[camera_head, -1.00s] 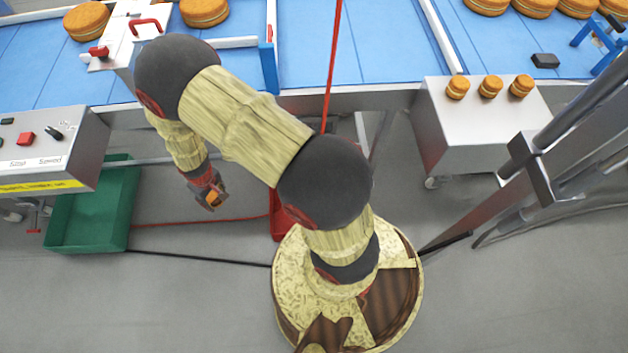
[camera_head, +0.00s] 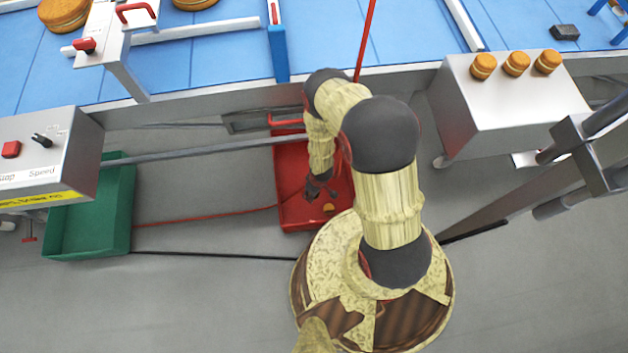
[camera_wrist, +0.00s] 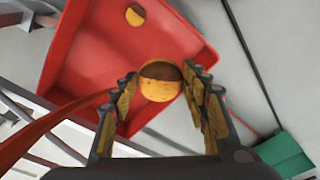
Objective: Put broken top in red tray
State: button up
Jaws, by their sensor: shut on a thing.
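My gripper (camera_head: 320,190) hangs over the red tray (camera_head: 290,165), which stands on the floor below the conveyor. In the wrist view my gripper (camera_wrist: 158,82) is shut on the broken top (camera_wrist: 160,88), an orange round piece with a brown broken face, held between the fingertips above the red tray (camera_wrist: 90,60). Another orange and brown piece (camera_wrist: 135,15) lies on the tray floor near its edge. An orange piece (camera_head: 328,208) shows just in front of my gripper in the head view; the held one is not clearly seen there.
A green tray (camera_head: 110,215) stands on the floor at the left. The blue conveyor (camera_head: 210,60) with its metal frame runs across the back. A silver cabinet (camera_head: 500,100) with several small rounds on top stands at the right. A red cable lies between the trays.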

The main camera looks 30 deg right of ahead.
notch_tip(320, 180, down, 11)
jog(key=s+n, duration=0.1)
jog(key=n, duration=0.5)
jog(key=n+g+b, duration=0.1)
jog(key=n+b, duration=0.5)
jog(key=b, duration=0.2)
send_over(307, 213)
jog(key=shift+y, duration=0.4)
notch_tip(307, 213, down, 16)
jog(key=shift+s+d+f, duration=0.1)
jog(key=shift+d+f, duration=0.05)
jog(key=shift+f+b, duration=0.9)
jog(key=shift+f, duration=1.4)
jog(key=shift+f, duration=0.1)
jog(key=o, duration=0.8)
jog(key=shift+c, duration=0.2)
